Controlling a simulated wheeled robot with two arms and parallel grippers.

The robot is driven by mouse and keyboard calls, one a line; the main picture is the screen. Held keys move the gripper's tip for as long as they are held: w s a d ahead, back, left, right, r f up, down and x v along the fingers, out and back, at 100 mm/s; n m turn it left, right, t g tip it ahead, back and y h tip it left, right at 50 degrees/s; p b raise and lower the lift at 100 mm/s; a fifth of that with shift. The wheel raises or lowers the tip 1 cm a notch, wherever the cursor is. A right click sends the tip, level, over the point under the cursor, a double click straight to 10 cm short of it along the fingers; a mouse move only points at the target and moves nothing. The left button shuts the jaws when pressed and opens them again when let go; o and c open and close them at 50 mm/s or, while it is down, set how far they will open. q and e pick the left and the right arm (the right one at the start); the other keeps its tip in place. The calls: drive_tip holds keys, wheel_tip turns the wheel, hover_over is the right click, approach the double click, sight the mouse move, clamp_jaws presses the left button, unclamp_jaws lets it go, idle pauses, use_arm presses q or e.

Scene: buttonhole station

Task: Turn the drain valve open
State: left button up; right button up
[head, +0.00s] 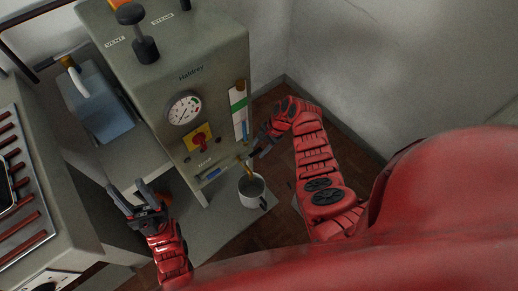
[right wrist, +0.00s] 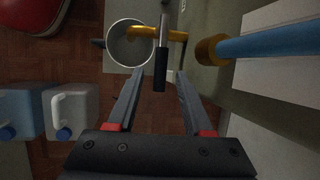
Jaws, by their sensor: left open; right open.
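The brass drain tap (head: 248,171) sticks out low on the front of the grey-green Haldrey machine (head: 190,75). In the right wrist view, its brass body (right wrist: 172,36) carries a metal lever with a black grip (right wrist: 160,70). My right gripper (right wrist: 159,74) is open, with one finger on each side of the black grip and gaps visible on both sides. It also shows beside the tap in the head view (head: 260,148). A metal mug (head: 252,196) stands below the tap; its open rim shows in the right wrist view. My left gripper (head: 135,196) is open and empty at lower left.
The machine front has a gauge (head: 184,108) and a red knob (head: 200,139). A blue water container (head: 102,103) stands at left. Jugs (right wrist: 70,110) show in the wrist view.

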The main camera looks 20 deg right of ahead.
drive_tip(key=shift+a+f, duration=0.1)
drive_tip(key=shift+f, duration=0.15)
clamp_jaws()
drive_tip(key=shift+r, duration=0.1)
idle(1.2)
